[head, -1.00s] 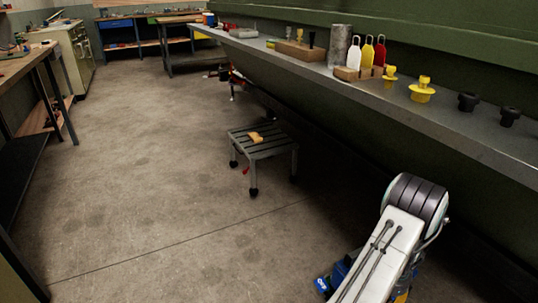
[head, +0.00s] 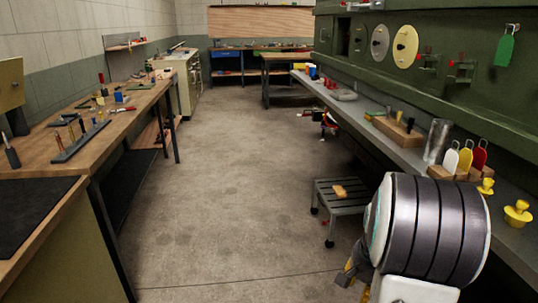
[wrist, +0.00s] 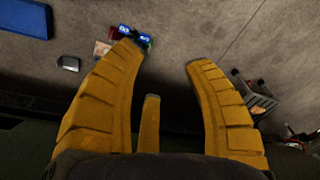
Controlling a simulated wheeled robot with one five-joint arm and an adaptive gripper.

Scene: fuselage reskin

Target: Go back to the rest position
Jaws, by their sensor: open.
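My gripper (wrist: 165,58) is open in the wrist view, its yellow ribbed fingers spread wide over the concrete floor with nothing between the tips. A shorter yellow finger-like part stands between them. In the head view a small yellow part of my gripper (head: 352,272) shows low, left of the dark ribbed joint of my arm. The rest of it is hidden behind the arm. No held object shows.
A grey step stool (head: 345,197) with a yellowish item on it stands ahead of my arm. The fuselage ledge (head: 420,155) with coloured tags and yellow plugs runs along the right. A wooden workbench (head: 40,165) lines the left. The floor between is clear.

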